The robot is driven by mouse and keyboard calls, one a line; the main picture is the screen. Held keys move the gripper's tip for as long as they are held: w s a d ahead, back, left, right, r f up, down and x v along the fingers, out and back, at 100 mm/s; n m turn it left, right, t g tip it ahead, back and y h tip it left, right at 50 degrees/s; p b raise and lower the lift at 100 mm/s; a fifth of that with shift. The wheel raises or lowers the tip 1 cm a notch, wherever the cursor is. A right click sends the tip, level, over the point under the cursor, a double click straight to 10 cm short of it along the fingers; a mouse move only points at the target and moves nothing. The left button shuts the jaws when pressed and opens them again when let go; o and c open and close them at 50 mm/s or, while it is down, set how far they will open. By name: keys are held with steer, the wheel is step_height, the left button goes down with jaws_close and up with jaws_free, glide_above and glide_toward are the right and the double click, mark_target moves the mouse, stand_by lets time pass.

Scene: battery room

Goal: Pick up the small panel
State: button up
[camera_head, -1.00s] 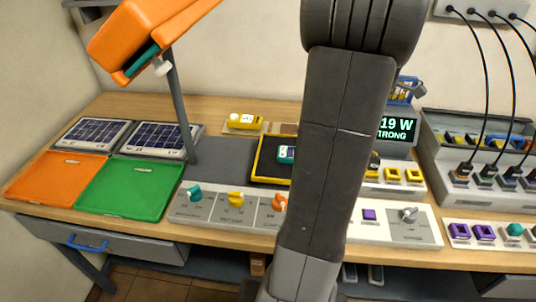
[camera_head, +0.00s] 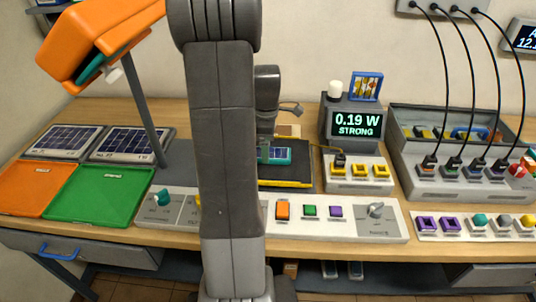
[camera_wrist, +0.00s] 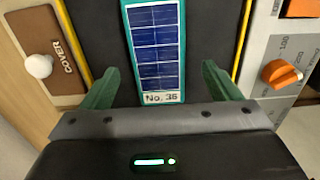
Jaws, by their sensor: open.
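The small panel (camera_wrist: 156,50) is a narrow teal-framed solar panel with dark blue cells and a "No. 36" label. It lies on a black tray with yellow edges (camera_wrist: 202,42). In the head view, the panel (camera_head: 278,156) shows partly behind my arm, with the tray (camera_head: 290,183) around it. My gripper (camera_wrist: 160,88) is open, its two green fingers apart on either side of the panel's labelled end. The fingers do not touch the panel in the wrist view; their height above it is hard to tell.
A brown "COVER" plate with a white knob (camera_wrist: 38,66) is left of the tray; a control strip with an orange knob (camera_wrist: 279,73) is right. A meter (camera_head: 356,125) reads 0.19 W.

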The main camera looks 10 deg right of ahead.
steer(key=shift+w+d+f, duration=0.1)
steer(key=shift+f, duration=1.35)
steer(key=c, duration=1.2)
steer(key=shift+c, duration=0.2)
steer(key=shift+r, duration=0.15)
